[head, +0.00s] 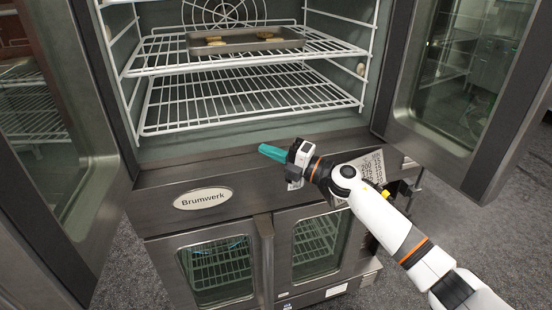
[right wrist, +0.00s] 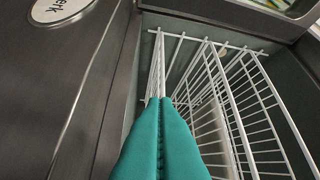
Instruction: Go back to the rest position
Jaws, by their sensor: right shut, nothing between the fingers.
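My right gripper (head: 268,152) is shut and empty, its teal fingers pressed together. It points left in front of the open upper oven, close to the oven's front sill (head: 165,178). In the right wrist view its fingertips (right wrist: 165,102) point towards the white wire racks (right wrist: 215,95). My right arm reaches in from the lower right of the head view. My left gripper and left arm are in neither view.
Both upper oven doors stand open, the left door (head: 100,165) and the right door (head: 400,130). A metal tray (head: 275,43) with several food pieces sits on the upper rack (head: 165,62). The lower rack (head: 180,118) is bare. The lower oven (head: 263,240) is closed.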

